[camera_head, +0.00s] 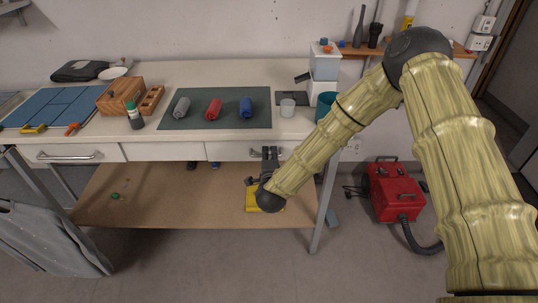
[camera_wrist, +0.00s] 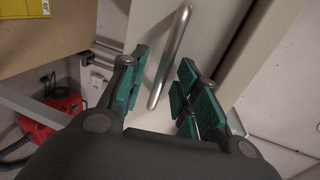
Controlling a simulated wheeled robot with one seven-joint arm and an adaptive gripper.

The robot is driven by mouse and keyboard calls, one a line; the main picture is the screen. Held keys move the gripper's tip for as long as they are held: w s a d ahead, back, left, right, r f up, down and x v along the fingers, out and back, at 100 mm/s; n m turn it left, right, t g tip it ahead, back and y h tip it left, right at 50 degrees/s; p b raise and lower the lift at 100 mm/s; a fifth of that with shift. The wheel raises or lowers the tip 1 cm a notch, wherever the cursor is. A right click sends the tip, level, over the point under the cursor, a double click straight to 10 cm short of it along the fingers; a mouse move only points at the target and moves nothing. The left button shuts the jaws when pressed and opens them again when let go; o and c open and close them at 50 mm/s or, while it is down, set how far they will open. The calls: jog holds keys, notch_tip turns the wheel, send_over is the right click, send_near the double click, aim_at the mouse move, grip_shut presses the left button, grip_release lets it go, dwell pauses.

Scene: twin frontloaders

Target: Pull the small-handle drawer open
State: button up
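The small-handle drawer (camera_head: 230,151) is the right one in the bench front in the head view and looks shut, flush with the bench. My gripper (camera_head: 268,158) is in front of its right part and mostly hides the handle there. In the wrist view the handle (camera_wrist: 170,55) is a short silver bar on the pale drawer front (camera_wrist: 207,35). My gripper (camera_wrist: 163,72) is open, with green-padded fingers on either side of the bar. I see gaps between the bar and both fingers. How deep the bar sits between them is unclear.
The left drawer (camera_head: 110,153) has a longer handle (camera_head: 70,156). The bench top (camera_head: 200,75) holds a green mat (camera_head: 215,122) with three rolls, a wooden box and a cup. A brown lower shelf (camera_head: 170,205) is below. A red machine (camera_head: 393,190) stands on the floor at right.

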jog(key=shift+w, duration=0.4)
grip_shut()
jog(key=shift+a+f, duration=0.1)
